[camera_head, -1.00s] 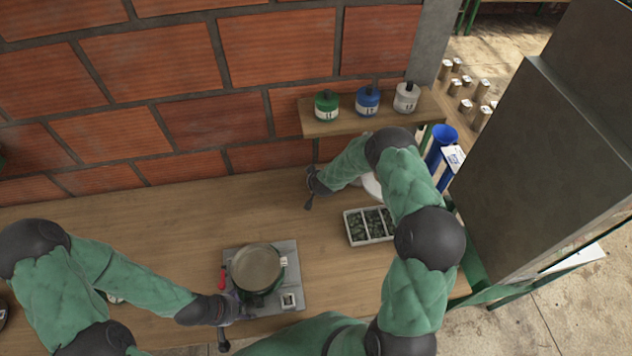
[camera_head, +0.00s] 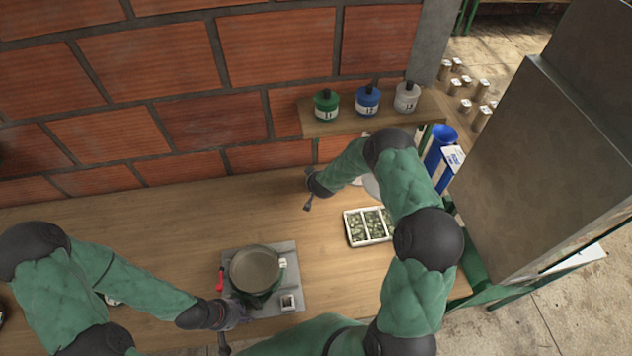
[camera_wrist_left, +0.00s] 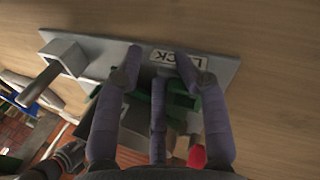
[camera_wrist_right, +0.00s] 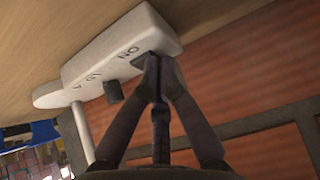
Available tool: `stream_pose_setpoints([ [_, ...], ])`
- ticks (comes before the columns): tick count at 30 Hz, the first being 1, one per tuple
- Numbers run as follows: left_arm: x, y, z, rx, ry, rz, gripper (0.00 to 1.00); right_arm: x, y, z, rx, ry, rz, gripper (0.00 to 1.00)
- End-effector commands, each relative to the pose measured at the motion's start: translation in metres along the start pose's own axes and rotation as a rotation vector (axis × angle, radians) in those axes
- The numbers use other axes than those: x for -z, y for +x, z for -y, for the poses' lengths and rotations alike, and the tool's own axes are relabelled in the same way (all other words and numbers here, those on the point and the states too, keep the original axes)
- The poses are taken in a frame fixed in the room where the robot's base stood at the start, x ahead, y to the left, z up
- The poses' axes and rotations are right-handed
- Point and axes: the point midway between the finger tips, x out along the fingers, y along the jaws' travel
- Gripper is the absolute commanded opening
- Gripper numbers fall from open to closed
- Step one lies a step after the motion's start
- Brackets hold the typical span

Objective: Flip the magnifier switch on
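The white magnifier base (camera_wrist_right: 95,70) fills the upper left of the right wrist view, with "ON" lettering (camera_wrist_right: 127,52) and a dark switch piece (camera_wrist_right: 113,92). My right gripper (camera_wrist_right: 160,64) has its fingertips together at the base, close to the "ON" mark; they partly hide another dark piece, and contact is unclear. In the head view that gripper (camera_head: 309,194) is beside the white magnifier (camera_head: 371,186), mostly hidden by my arm. My left gripper (camera_head: 234,315) is low at the pan device. The left wrist view shows its fingers (camera_wrist_left: 160,62) apart, over a "LOCK" label.
A grey plate (camera_head: 290,255) carries a round pan (camera_head: 255,269) and a red handle (camera_head: 220,280). A divided tray (camera_head: 352,228) of green beans lies under my right arm. Bottles stand on the shelf (camera_head: 345,122) by the brick wall. The table's left middle is clear.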

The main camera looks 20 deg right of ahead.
Motion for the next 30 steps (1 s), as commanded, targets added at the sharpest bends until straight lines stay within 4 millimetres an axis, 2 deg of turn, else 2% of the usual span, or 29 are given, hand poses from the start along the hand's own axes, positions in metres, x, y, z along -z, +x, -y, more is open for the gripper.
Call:
stream_pose_setpoints([
  [10, 0.002, 0.000, 0.000, 0.000, -0.002, -0.005, 0.40, 0.003, -0.001, 0.000, 0.000, 0.000, -0.005, 0.00],
  [14, 0.002, 0.000, 0.000, 0.000, -0.002, -0.005, 0.40, 0.004, -0.006, 0.000, 0.000, 0.000, -0.006, 0.00],
  [30, 0.001, 0.000, 0.000, 0.000, -0.001, -0.003, 0.40, 0.004, -0.068, 0.000, 0.000, 0.000, -0.006, 0.00],
])
